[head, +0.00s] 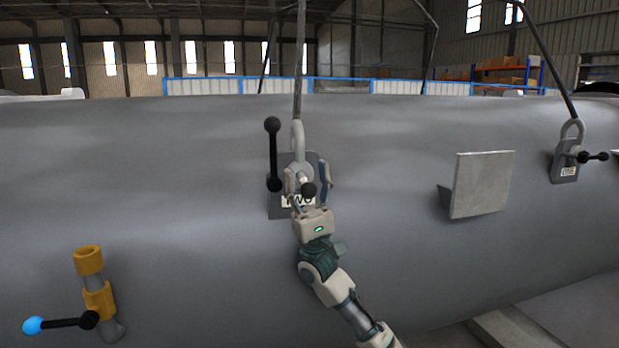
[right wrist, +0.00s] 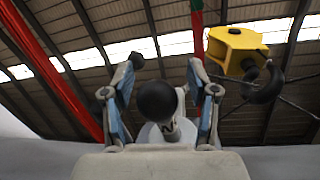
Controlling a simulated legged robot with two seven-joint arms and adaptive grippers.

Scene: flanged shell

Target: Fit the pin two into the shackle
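Shackle two (head: 297,140) hangs on a sling at a grey plate (head: 279,207), whose label is partly covered and seems to read TWO. A black ball on a pale shaft, apparently pin two (head: 308,190), sits in front of the shackle's lower part. The ball also shows large in the right wrist view (right wrist: 157,101). My right gripper (head: 308,175) is around it from below, its fingers spread to either side with visible gaps. It also shows in the right wrist view (right wrist: 160,85). How far the shaft enters the shackle is hidden. My left gripper is out of view.
A black lever with ball ends (head: 273,153) stands upright just left of my right gripper. Shackle one (head: 571,130) hangs at right with its pin (head: 590,157). A square plate (head: 482,184) juts from the grey shell (head: 180,190). A yellow fitting (head: 88,260) stands lower left.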

